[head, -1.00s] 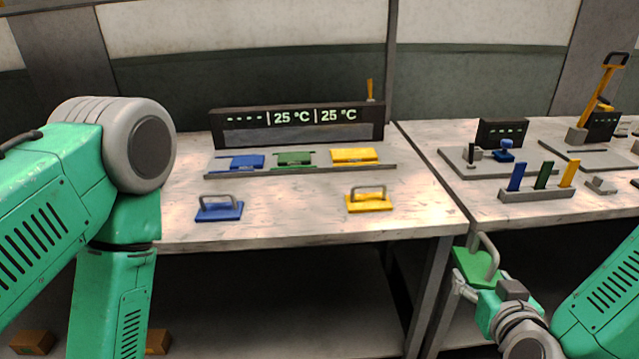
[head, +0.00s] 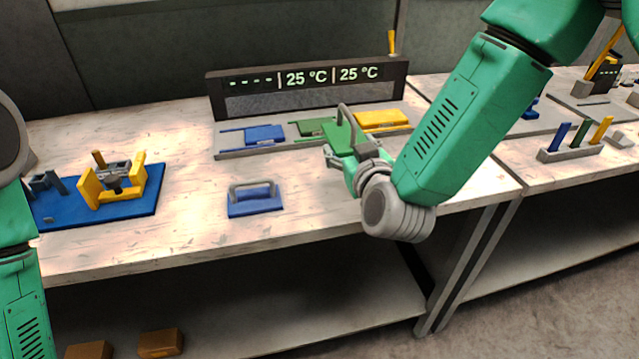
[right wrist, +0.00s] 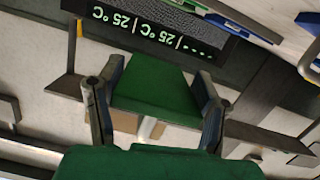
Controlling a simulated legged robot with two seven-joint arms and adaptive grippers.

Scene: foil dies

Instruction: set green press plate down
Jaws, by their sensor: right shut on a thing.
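The green press plate (head: 341,137) with its grey handle is in my right gripper (head: 343,154), held up over the table's right part, in front of the heater rack. In the right wrist view the plate (right wrist: 155,92) lies between the two fingers (right wrist: 155,110), which are shut on it. A green die (head: 314,126) sits in the rack between a blue die (head: 264,134) and a yellow one (head: 382,119). A blue press plate (head: 255,198) rests on the table. My left gripper is out of view.
A dark display panel (head: 310,88) reading 25 °C stands behind the rack. A blue mat (head: 100,208) with a yellow fixture (head: 115,185) lies at the left. A second table (head: 560,165) with a slotted holder (head: 580,146) stands right. Bare tabletop lies around the blue plate.

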